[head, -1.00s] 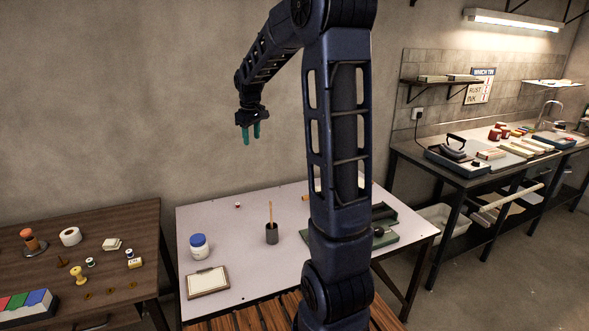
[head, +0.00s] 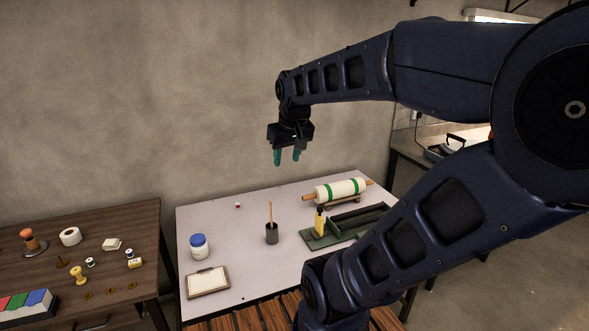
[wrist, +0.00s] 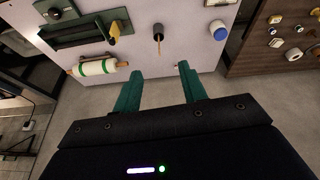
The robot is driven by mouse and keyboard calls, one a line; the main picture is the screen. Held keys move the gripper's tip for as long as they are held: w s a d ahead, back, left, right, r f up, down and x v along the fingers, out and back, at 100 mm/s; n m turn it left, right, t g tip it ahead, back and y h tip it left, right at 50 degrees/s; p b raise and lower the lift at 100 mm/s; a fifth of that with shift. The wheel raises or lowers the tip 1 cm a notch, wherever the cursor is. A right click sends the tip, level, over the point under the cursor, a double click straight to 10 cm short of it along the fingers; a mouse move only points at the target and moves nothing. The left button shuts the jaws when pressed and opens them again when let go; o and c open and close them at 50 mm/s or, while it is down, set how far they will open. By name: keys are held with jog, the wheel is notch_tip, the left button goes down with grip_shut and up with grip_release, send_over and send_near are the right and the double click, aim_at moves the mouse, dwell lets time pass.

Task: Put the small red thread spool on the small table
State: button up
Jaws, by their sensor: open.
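A tiny red-and-white item (head: 238,205), which looks like the small red thread spool, stands near the back edge of the pale table (head: 225,220). My gripper (head: 287,158) is open and empty, high above the back of the pale table, up and to the right of the spool. In the wrist view its two green fingers (wrist: 159,75) are apart with only floor and the table edge beyond. Which table counts as the small table is not clear from the frames.
The pale table holds a blue-lidded jar (head: 199,247), a cup with a stick (head: 271,233), a clipboard (head: 208,281), a green press (head: 335,231) and a roller (head: 340,190). A dark wooden table (head: 110,215) at left carries several spools and small items.

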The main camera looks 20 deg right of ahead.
jog(key=shift+m, duration=0.5)
jog(key=s, duration=0.1)
jog(key=s+f, duration=0.1)
jog(key=s, duration=0.1)
jog(key=s+f, duration=0.1)
jog(key=shift+s+d, duration=0.1)
jog(key=shift+s, duration=0.3)
